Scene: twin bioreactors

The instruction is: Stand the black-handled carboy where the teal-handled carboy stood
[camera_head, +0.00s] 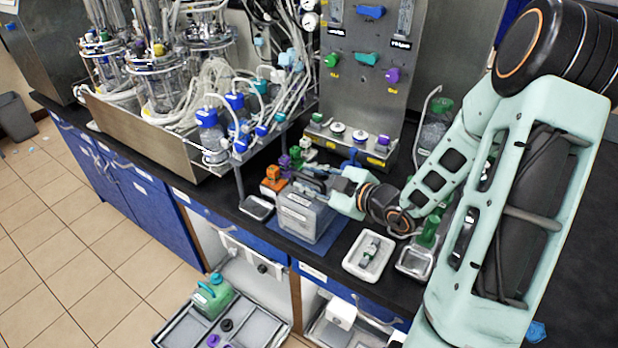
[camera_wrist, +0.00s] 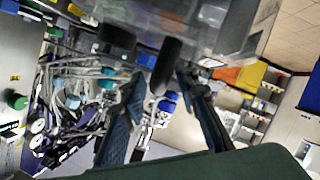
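The black-handled carboy (camera_head: 303,222), a translucent grey box-shaped jug with a pale label, stands upright on a blue mat (camera_head: 344,226) at the counter's front edge. My gripper (camera_head: 305,182) is at its top, reaching in from the right and partly hiding the handle. In the wrist view the carboy's clear body (camera_wrist: 215,22) fills the top, with a dark handle part (camera_wrist: 165,66) near the gap between my fingers (camera_wrist: 160,80). The fingers look apart, with no clear grip on it. The teal-handled carboy (camera_head: 212,295), with a green body, stands in the pulled-out tray below.
The low tray (camera_head: 180,331) also holds black and purple caps. An orange block (camera_head: 272,178) and a small metal tray (camera_head: 257,207) sit left of the mat. A white tray (camera_head: 369,255) is right of it. Bioreactor vessels and tubing (camera_head: 160,75) crowd the back left.

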